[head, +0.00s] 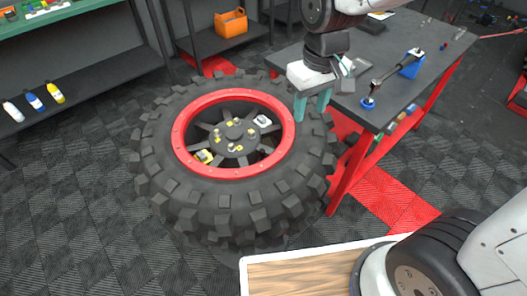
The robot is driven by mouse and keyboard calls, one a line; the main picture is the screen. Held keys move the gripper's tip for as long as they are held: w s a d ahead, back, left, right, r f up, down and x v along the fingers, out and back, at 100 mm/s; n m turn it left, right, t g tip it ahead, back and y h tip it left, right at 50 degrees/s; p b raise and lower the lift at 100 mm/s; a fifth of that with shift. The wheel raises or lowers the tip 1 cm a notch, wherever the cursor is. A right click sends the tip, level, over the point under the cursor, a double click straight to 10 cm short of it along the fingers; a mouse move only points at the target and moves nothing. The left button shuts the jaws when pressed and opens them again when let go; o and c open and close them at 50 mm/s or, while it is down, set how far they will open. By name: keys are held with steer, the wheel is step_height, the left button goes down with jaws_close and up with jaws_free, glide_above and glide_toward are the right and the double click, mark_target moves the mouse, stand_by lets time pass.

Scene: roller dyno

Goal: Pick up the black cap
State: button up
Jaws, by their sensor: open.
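My gripper (311,108) points down with its two teal fingers apart and nothing visible between them. It is above the right part of the big tyre (170,190), near the table's left edge. The tyre lies flat on the floor with a red rim (182,150) and a dark spoked hub (236,131). I cannot clearly make out the black cap. Dark parts inside the rim blend with the hub and spokes.
A dark table (410,100) with red legs stands right of the tyre, close to my gripper. An orange bin (231,23) is behind. Floor is clear at lower left.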

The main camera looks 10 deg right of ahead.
mark_target(263, 152)
steer(key=w+a+f, duration=0.1)
steer(key=a+f, duration=0.2)
steer(key=w+a+f+n, duration=0.1)
steer(key=a+f, duration=0.2)
steer(key=w+a+f+n, duration=0.1)
steer(key=w+a+f, duration=0.1)
steer(key=a+f, duration=0.1)
steer(key=shift+f, duration=0.35)
steer(key=f, duration=0.8)
steer(key=shift+a, duration=0.25)
steer(key=shift+r, duration=0.1)
steer(key=shift+c, duration=0.2)
jaws_close()
